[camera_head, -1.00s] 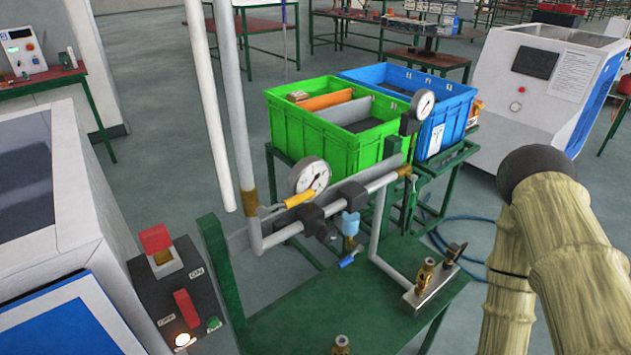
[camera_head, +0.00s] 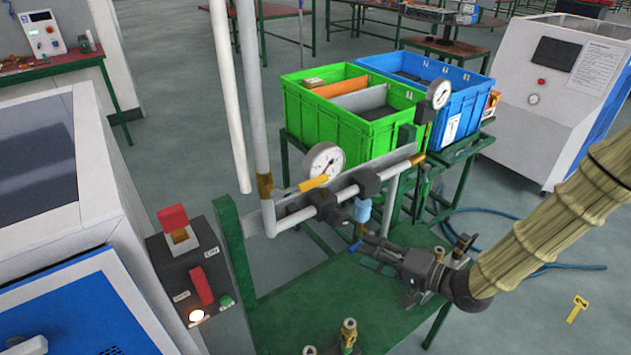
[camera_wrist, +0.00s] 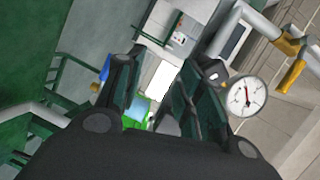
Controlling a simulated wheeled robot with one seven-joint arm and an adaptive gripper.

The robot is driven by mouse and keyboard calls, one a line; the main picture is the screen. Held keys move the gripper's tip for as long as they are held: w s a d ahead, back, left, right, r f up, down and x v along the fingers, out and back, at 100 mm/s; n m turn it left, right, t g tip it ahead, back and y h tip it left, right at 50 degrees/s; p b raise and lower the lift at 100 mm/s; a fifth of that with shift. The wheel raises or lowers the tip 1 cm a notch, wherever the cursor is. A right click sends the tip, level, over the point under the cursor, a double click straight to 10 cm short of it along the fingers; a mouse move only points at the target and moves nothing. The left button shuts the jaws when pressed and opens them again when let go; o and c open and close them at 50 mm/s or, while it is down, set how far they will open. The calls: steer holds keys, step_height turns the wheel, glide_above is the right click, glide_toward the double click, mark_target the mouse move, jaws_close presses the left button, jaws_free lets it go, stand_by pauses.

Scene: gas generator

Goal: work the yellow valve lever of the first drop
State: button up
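The yellow valve lever (camera_head: 314,184) lies slanted along the grey pipe, just below a round white gauge (camera_head: 324,160). My gripper (camera_head: 366,245) reaches in from the right, over the green table and below the pipe. It is to the right of and lower in the picture than the yellow lever, apart from it. It overlaps a small blue lever in the head view; contact cannot be told. In the wrist view my gripper (camera_wrist: 160,72) has its fingers spread with nothing held between them. A gauge (camera_wrist: 247,97) and yellow parts show at the right there; which is the lever is unclear.
A light-blue fitting (camera_head: 362,211) hangs from the pipe near my fingers. Brass fittings (camera_head: 348,333) stand on the green table (camera_head: 305,305). A switch box (camera_head: 190,265) is at the left. Green (camera_head: 335,118) and blue (camera_head: 455,97) crates stand behind the pipe.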

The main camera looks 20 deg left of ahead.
step_height(320, 180, up, 10)
steer(key=a+n+g+y, duration=0.2)
steer(key=g+y, duration=0.1)
steer(key=n+g+y, duration=0.1)
steer(key=n+g, duration=0.2)
steer(key=g, duration=0.2)
glide_toward(314, 179)
steer(key=a, duration=0.3)
steer(key=a+p, duration=0.1)
steer(key=a, duration=0.2)
steer(key=s+a+p, duration=0.1)
steer(key=a, duration=0.3)
steer(key=shift+r, duration=0.15)
jaws_close()
